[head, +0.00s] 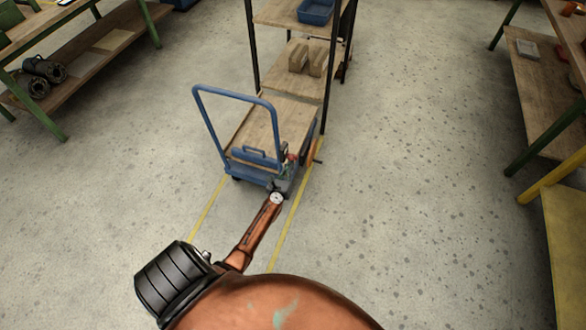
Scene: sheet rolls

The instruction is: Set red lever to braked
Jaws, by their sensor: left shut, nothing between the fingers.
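A platform trolley with a blue push handle (237,92) and a wooden deck (277,125) stands in the middle of the head view. A small red part (293,157), which looks like the red lever, shows at the trolley's near right corner. My left gripper (289,169) is at that corner, shut and empty, close beside the red part. I cannot tell whether they touch. The gripper and wrist partly cover the corner, so the lever's position is unclear. My right gripper is not in view.
Yellow floor lines (289,228) run on both sides of the trolley. A shelf rack (327,85) with boxes stands right behind it. Workbenches stand at left (101,52) and right (540,100).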

